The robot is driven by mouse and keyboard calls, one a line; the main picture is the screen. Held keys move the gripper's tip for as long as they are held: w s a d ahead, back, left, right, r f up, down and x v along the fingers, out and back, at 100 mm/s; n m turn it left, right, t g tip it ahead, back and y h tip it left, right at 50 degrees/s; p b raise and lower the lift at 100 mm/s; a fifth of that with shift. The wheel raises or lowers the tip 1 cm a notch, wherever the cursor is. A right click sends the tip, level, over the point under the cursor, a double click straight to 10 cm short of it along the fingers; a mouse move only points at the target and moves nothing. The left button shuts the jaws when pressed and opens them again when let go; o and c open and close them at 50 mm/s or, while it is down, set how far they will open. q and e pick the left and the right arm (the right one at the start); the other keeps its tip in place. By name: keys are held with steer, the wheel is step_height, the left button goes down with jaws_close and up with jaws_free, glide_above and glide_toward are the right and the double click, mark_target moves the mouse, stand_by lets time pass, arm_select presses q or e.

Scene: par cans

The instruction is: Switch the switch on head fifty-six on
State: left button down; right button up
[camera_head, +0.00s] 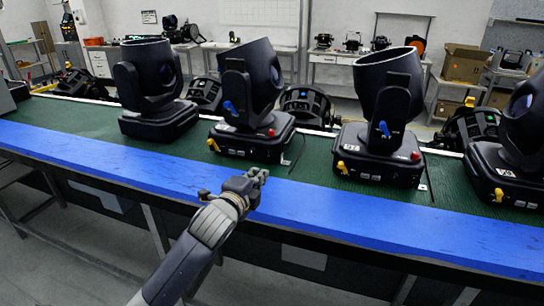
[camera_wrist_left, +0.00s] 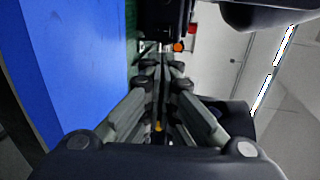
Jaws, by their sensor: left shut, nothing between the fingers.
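Several black moving heads stand in a row on the green mat. The second head from the left (camera_head: 250,90) has a red switch (camera_head: 271,132) at its base's right and a yellow part (camera_head: 213,145) at its left. The third head (camera_head: 385,95) has a red switch (camera_head: 415,155) too. The number labels are too small to read surely. My left gripper (camera_head: 258,173) is shut and empty, in front of the second head's base. Contact cannot be told.
The blue table edge (camera_head: 330,208) runs under my left arm. Another head (camera_head: 155,85) stands at left and one (camera_head: 515,130) at right. Smaller round lamps (camera_head: 305,105) sit behind the row. A thin cable hangs beside the second base. Cardboard boxes (camera_head: 463,65) stand at the back.

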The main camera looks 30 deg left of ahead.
arm_select(q)
glide_toward(277, 151)
steer(key=p+x, duration=0.1)
steer(key=x, duration=0.3)
steer(key=shift+f+p, duration=0.2)
steer(key=shift+p, duration=0.1)
steer(key=shift+w+a, duration=0.25)
steer(key=shift+w, duration=0.4)
arm_select(e)
steer(key=shift+w+a+r, duration=0.2)
steer(key=shift+w+r, duration=0.1)
steer(key=shift+r, duration=0.2)
steer(key=shift+w+a+r, duration=0.15)
steer(key=shift+w+r, duration=0.1)
steer(key=shift+r, duration=0.25)
steer(key=shift+w, duration=0.15)
arm_select(q)
steer(key=shift+r+p, duration=0.15)
steer(key=shift+p, duration=0.2)
steer(key=w+r+g+p, duration=0.1)
steer(key=p, duration=0.3)
steer(key=shift+a+p, duration=0.1)
steer(key=shift+p, duration=0.25)
steer(key=shift+f+h, duration=0.3)
steer(key=shift+f, duration=0.1)
arm_select(e)
steer(key=r, duration=0.5)
steer(key=shift+w+d, duration=0.2)
steer(key=shift+w, duration=0.1)
steer(key=shift+r, duration=0.1)
